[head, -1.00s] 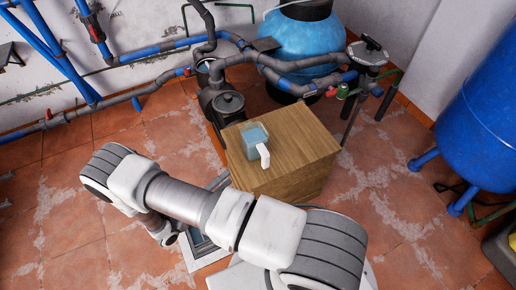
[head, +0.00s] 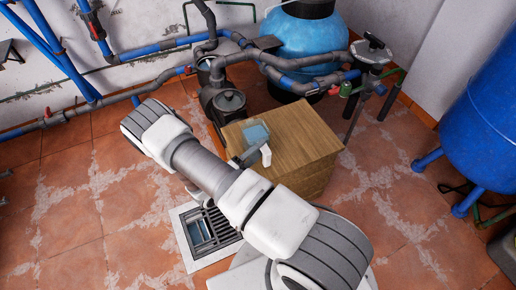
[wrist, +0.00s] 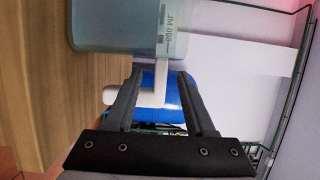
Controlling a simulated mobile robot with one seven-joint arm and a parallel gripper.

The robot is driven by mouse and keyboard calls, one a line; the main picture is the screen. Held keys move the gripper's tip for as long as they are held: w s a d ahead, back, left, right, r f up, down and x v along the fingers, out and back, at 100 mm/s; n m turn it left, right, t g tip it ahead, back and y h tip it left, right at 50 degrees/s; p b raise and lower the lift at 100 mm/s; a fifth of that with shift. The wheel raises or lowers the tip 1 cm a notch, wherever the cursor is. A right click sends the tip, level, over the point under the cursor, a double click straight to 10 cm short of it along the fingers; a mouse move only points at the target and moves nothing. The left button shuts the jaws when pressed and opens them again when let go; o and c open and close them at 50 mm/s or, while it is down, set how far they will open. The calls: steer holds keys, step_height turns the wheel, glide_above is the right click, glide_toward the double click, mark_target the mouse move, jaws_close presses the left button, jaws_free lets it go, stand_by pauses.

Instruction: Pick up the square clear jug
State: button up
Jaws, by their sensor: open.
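The square clear jug (head: 257,134) stands on the wooden box, its bluish body partly hidden by my gripper in the head view. Its white handle (head: 266,156) points toward the front right. In the wrist view the jug body (wrist: 112,30) is at the top, with a printed strip on its right part. My gripper (wrist: 158,84) is open, and the white handle shows between its two fingers. I cannot tell whether either finger touches the handle. In the head view one dark finger (head: 246,156) shows beside the jug.
The wooden box (head: 310,150) has free top to the jug's right. Pipes, a dark pump (head: 229,104) and a light-blue tank (head: 303,45) stand behind it. A blue tank (head: 488,115) stands at right. A floor drain (head: 208,228) lies front left of the box.

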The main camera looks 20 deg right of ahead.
steer(key=shift+w+d, duration=0.2)
steer(key=shift+d, duration=0.3)
jaws_close()
steer(key=shift+r, duration=0.2)
steer(key=shift+r+p, duration=0.35)
steer(key=shift+r, duration=0.2)
step_height(320, 180, up, 3)
steer(key=shift+r+p, duration=0.2)
steer(key=shift+p, duration=0.55)
steer(key=s+d+r+p, duration=0.3)
steer(key=s+d+r, duration=0.3)
steer(key=s, duration=0.3)
steer(key=shift+s+d+r+p, duration=0.15)
steer(key=shift+s+d+p, duration=0.15)
steer(key=shift+d, duration=0.1)
